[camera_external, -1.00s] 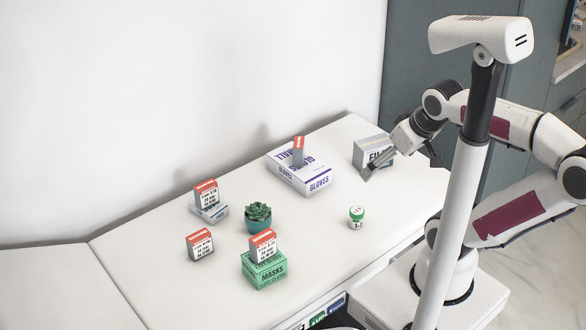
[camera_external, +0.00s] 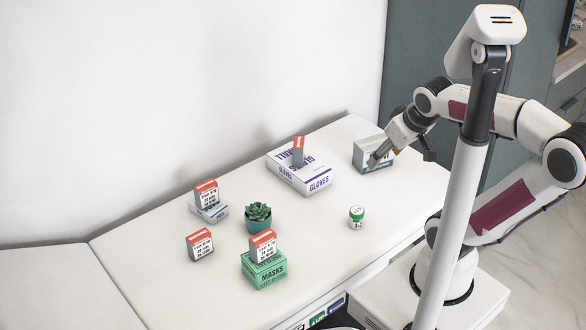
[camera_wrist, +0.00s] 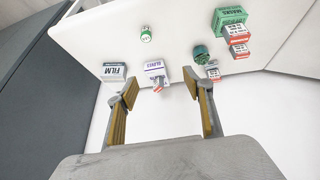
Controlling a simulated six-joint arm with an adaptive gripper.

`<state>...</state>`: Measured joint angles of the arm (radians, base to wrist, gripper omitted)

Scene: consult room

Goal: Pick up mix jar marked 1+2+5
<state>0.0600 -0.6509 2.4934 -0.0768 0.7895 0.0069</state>
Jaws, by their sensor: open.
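A small white jar with a green lid (camera_external: 357,217) stands upright on the white table near its front edge, right of the middle. Its marking is too small to read for sure. The jar also shows in the wrist view (camera_wrist: 146,35), far beyond the fingers. My gripper (camera_external: 400,158) is open and empty, raised at the right end of the table in front of the film box. In the wrist view its two fingers (camera_wrist: 165,100) are spread wide with nothing between them. The jar lies to the left of and nearer the camera than my gripper.
A film box (camera_external: 367,155) stands at the right end of the table. A gloves box (camera_external: 312,180) bears a small red-topped box. A potted succulent (camera_external: 258,219), a green masks box (camera_external: 264,271) and several red-topped boxes stand to the left. The table around the jar is clear.

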